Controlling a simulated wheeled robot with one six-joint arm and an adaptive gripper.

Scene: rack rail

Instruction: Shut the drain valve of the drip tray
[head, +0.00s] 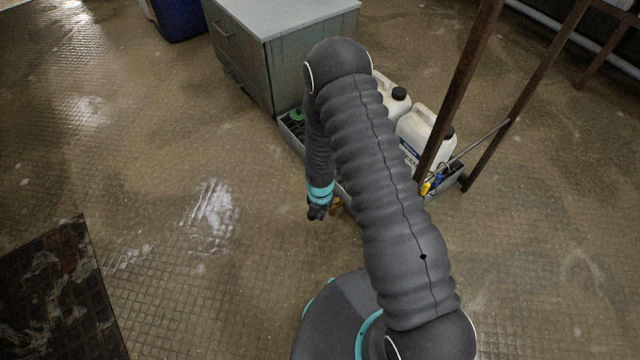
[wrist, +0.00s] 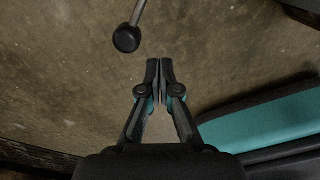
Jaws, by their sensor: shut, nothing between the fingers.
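The grey drip tray (head: 291,139) stands on the floor, and my arm hides much of it. A small brass-coloured part (head: 336,205) shows at the tray's near end, just right of my gripper (head: 318,212); it may be the drain valve, but it is too small to tell its position. In the wrist view, a thin metal lever with a black ball knob (wrist: 126,38) comes in from the top. My gripper (wrist: 160,67) is shut and empty, with its tips below and right of the knob and apart from it. The lever's root is out of view.
White jugs (head: 424,131) and a green-topped item (head: 296,115) stand in the tray. A rusty post (head: 459,90) rises at its right, with yellow and blue items (head: 428,187) nearby. A grey cabinet (head: 245,55) stands behind. The floor at left is clear up to a dark mat (head: 55,295).

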